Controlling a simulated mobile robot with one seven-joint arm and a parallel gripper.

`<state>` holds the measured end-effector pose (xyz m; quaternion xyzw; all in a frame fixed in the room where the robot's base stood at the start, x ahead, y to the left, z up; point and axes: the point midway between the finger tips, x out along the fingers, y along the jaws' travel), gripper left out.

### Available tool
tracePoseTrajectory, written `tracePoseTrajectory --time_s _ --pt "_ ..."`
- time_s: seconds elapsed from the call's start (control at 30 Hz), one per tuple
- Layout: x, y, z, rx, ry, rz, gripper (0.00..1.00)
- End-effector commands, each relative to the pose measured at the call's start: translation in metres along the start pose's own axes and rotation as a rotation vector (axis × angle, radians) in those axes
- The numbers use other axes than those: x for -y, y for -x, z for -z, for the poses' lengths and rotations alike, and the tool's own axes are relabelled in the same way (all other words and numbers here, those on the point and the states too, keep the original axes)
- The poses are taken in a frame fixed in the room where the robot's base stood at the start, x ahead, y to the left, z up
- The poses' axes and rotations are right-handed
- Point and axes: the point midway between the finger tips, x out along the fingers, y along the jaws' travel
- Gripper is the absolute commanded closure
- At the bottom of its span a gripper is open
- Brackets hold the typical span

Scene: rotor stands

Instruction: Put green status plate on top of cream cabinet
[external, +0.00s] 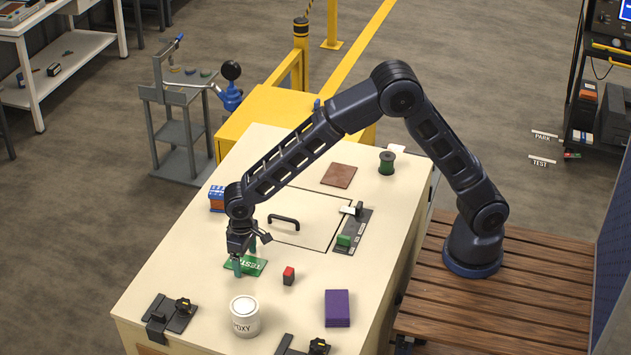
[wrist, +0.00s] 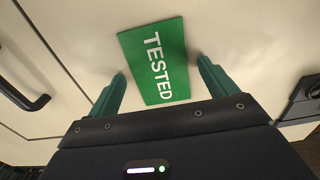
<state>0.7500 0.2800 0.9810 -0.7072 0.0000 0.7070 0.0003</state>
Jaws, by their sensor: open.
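The green status plate (external: 258,265) has white letters reading TESTED. It appears to lie flat on the top of the cream cabinet (external: 190,262), left of the middle in the external view. In the wrist view the plate (wrist: 158,85) shows whole, over the pale top. My gripper (external: 245,259) is low over the plate with its fingers open. In the wrist view my gripper (wrist: 160,72) has one green finger on each side of the plate, with visible gaps to both plate edges. The external view partly hides the plate behind a finger.
A black handle (external: 284,219) rises from the top. A black clamp fixture (external: 170,318) sits at the front left corner. Bare top lies left of the plate.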

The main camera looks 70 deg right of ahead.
Motion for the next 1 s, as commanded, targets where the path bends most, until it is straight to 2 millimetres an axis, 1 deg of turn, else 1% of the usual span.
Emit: tracePoseTrajectory --time_s 0.13,0.23,0.37,0.6,0.7,0.83,1.0 --pt "0.000 0.003 0.000 -0.001 0.000 0.000 0.15" --pt "0.000 0.013 0.000 -0.002 0.000 0.002 0.15" --pt "0.000 0.034 0.001 -0.003 0.000 0.002 0.15" --pt "0.000 0.081 0.001 -0.003 -0.001 0.002 0.15" --pt "0.000 0.097 0.001 -0.002 -0.001 0.001 0.15" --pt "0.000 0.112 0.000 -0.002 0.000 0.001 0.15" --pt "0.000 0.122 0.000 -0.001 0.000 0.000 0.15"
